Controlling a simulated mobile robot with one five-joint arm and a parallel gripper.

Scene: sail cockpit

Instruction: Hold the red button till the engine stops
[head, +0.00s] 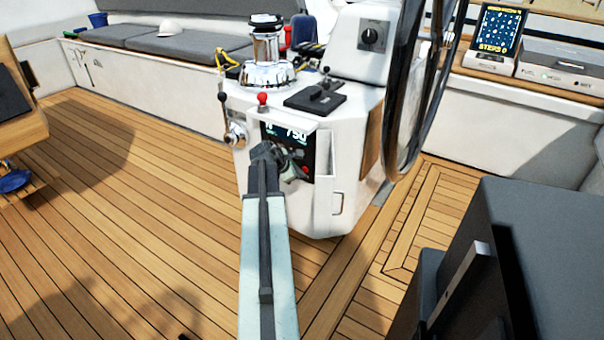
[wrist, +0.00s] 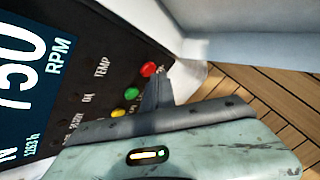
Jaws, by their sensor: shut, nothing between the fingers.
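The red button (wrist: 149,69) is round and sits at the end of a row of buttons on the dark engine panel (wrist: 88,62) in the wrist view. It also shows as a small red spot in the head view (head: 306,169). My gripper (wrist: 156,88) is shut and empty, with its tip beside the red button. I cannot tell whether it touches. The panel display (wrist: 25,70) reads 750 RPM. In the head view my gripper (head: 291,170) covers the lower part of the panel (head: 310,140).
A green button (wrist: 131,94) and a yellow button (wrist: 116,113) sit close to the red one. The steering wheel (head: 425,90) stands right of the white console (head: 330,200). Open teak floor (head: 140,200) lies to the left.

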